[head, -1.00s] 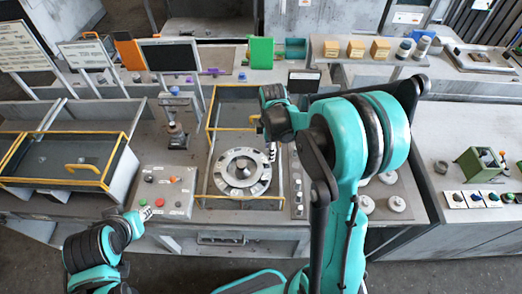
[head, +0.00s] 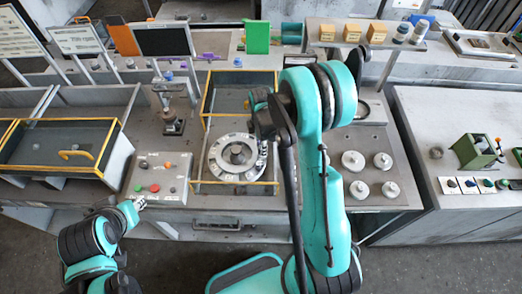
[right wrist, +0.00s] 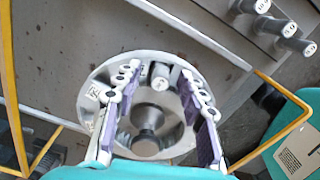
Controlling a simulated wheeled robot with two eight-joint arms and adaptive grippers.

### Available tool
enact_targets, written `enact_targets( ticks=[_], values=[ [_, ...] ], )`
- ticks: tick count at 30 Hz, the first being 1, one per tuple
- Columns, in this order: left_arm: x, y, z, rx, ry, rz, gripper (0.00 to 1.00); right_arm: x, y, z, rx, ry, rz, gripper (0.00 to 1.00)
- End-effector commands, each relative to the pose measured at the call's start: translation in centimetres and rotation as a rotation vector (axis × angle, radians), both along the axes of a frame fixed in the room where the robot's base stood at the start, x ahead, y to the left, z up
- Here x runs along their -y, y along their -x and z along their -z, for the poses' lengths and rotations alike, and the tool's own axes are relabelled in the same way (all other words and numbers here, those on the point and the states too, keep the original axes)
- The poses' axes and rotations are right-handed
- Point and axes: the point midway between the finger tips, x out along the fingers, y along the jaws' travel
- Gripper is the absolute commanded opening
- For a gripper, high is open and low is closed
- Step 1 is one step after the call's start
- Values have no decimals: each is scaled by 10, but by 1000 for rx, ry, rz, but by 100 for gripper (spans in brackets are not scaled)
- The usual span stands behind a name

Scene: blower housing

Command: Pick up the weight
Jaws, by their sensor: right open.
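Several pale round weights (head: 353,160) stand on a plate right of my right arm in the head view. Labelled cylinders (right wrist: 285,28) show at the top right of the right wrist view. My right gripper (head: 262,150) is over the right side of a round metal dial (head: 236,157). In the right wrist view the right gripper (right wrist: 158,125) is open, its purple-padded fingers either side of the dial's central knob (right wrist: 146,143), and a small white cylinder (right wrist: 160,75) shows beyond. Nothing is held between the fingers. My left gripper (head: 139,203) is low at the left, too small to read.
A yellow-edged frame (head: 205,105) surrounds the dial. A button box (head: 160,178) stands left of it. A yellow-edged tray (head: 60,150) is further left. Yellow blocks (head: 352,31) stand on a back shelf. A green device (head: 472,152) stands on the right bench.

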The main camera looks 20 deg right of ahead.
Motion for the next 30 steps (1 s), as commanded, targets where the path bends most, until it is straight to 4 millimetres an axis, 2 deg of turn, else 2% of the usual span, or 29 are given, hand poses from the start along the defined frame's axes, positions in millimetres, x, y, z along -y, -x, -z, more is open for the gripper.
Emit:
enact_targets(
  ticks=[1, 5, 6, 16, 20, 23, 27, 28, 30],
  values=[
    [0, 0, 0, 0, 0, 0, 32, 0, 0, 0, 0, 0, 0, 38],
    [0, 0, 0, 0, 0, 0, 32, 0, 0, 0, 0, 0, 0, 4],
    [0, 0, 0, 0, 0, 0, 32, 0, 0, 0, 0, 0, 0, 0],
    [0, 0, 0, 0, 0, 0, 32, 0, 0, -1, 0, 0, 0, 0],
    [0, 0, -1, 0, 0, 0, 32, 0, 0, -7, 0, 0, 0, 0],
    [0, 0, -3, 0, 0, 0, 32, 0, 0, -17, 0, 0, 0, 0],
    [0, 0, -7, 0, 0, 0, 32, 0, 0, -41, 0, 0, 0, 0],
    [0, 0, -7, 0, 0, 0, 32, 0, 2, -46, 0, 0, 1, 0],
    [0, 0, -8, 0, 0, 0, 32, 1, 18, -53, 0, 0, 1, 0]
  ],
)
